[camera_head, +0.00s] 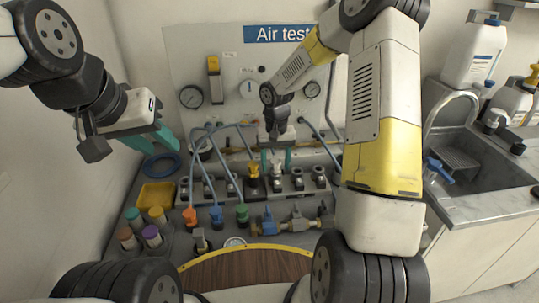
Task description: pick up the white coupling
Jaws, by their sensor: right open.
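The white coupling (276,168) appears as a small pale upright piece in the grey rack, just right of the yellow-topped one. It is small and partly hidden by my gripper. My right gripper (277,154) points down over it. Its teal fingers are apart, one on each side of the coupling; I cannot tell whether they touch it. My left gripper (152,139) is at the upper left, away from the rack. Its teal fingers show, but their gap is unclear.
The rack (241,190) holds other fittings, including a yellow-topped one (253,172). Blue hoses hang in front of the gauge panel (190,66). A yellow tray (158,193) and several coloured-cap bottles stand at left. Valves lie in front. A sink (480,180) is at right.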

